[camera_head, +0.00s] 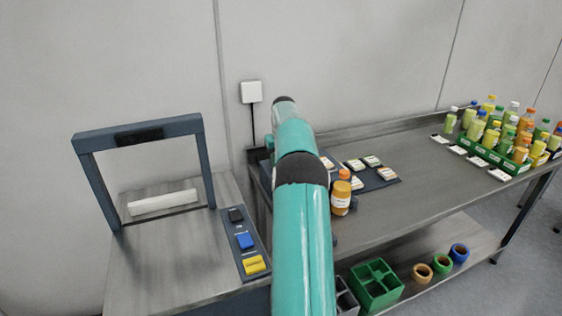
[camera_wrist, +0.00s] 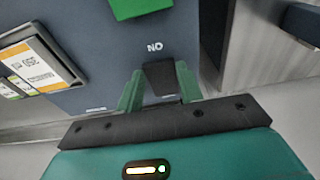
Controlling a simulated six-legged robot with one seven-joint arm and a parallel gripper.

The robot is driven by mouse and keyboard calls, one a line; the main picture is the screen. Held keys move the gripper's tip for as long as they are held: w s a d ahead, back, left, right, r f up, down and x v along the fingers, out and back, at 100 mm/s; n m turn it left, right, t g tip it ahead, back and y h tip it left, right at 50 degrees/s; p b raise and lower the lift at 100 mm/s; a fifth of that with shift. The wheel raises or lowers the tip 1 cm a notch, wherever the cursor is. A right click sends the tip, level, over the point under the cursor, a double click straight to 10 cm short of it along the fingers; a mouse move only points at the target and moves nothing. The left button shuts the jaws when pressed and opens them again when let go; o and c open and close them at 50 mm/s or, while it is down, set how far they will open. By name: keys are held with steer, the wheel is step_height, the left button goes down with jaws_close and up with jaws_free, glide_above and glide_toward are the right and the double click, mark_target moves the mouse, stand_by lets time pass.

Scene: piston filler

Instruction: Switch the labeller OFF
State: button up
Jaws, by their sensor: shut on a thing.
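In the wrist view the fingers of my gripper (camera_wrist: 159,86) are shut on a small black switch piece (camera_wrist: 158,76), one green finger on each side. The switch is on a dark blue panel (camera_wrist: 100,60), likely the labeller's. White letters beside it read "NO" in this view, which is "ON" upside down. Smaller print near the fingers is too small to read. In the head view my arm hides my gripper and the switch. Part of the dark blue labeller board (camera_head: 385,181) shows beside my arm, with several label cards (camera_head: 372,161) on it.
An orange bottle (camera_head: 341,197) stands right beside my arm. A green part (camera_wrist: 140,8) sits above the switch in the wrist view. A framed machine (camera_head: 140,133) with black, blue and yellow controls stands left. A green crate (camera_head: 483,155) of bottles is far right; mid-table is clear.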

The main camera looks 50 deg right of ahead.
steer(key=o, duration=1)
steer(key=r, duration=0.4)
steer(key=s+r, duration=0.1)
steer(key=r, duration=0.4)
steer(key=a+r, duration=0.1)
steer(key=r, duration=0.3)
steer(key=shift+s+r, duration=0.3)
